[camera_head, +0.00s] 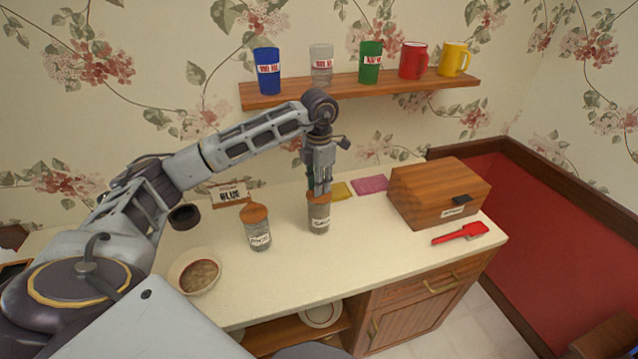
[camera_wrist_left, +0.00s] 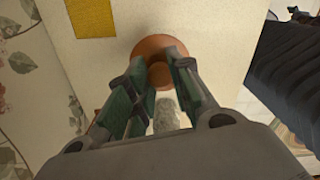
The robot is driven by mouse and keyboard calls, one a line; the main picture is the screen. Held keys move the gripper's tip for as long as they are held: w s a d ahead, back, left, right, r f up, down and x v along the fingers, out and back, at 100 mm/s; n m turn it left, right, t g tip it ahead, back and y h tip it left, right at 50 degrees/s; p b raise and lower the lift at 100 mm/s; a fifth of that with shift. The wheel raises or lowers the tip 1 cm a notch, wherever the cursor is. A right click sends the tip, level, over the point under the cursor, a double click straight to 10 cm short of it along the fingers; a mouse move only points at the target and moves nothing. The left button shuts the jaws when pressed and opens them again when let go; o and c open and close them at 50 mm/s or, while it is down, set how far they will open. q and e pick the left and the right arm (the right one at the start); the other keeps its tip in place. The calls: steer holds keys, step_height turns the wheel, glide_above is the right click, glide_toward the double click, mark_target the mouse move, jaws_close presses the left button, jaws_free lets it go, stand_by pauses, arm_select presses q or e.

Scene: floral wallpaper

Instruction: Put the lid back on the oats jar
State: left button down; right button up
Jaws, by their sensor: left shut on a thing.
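My left gripper (camera_head: 320,190) points down, shut on a round brown lid (camera_head: 313,198) at the mouth of a clear jar (camera_head: 319,217) with a white label. The lid also shows between the fingers in the left wrist view (camera_wrist_left: 152,48), with part of the grey jar (camera_wrist_left: 165,115) beyond it. I cannot tell whether the lid is fully seated or just above the rim. A second jar (camera_head: 258,236) stands to the left with a brown lid (camera_head: 254,213) on it. Both labels are too small to read surely. My right gripper is not in view.
A bowl (camera_head: 198,276) of brown contents stands front left on the counter. A wooden box (camera_head: 438,192) and a red spatula (camera_head: 461,233) are to the right. A sign (camera_head: 229,195) and yellow and pink squares (camera_head: 370,184) lie behind.

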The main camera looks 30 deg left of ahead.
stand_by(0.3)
arm_select(q)
steer(key=c, duration=1.2)
jaws_free()
steer(key=o, duration=0.5)
steer(key=shift+r, duration=0.15)
steer(key=shift+r+p, duration=2.15)
steer(key=shift+r, duration=1.2)
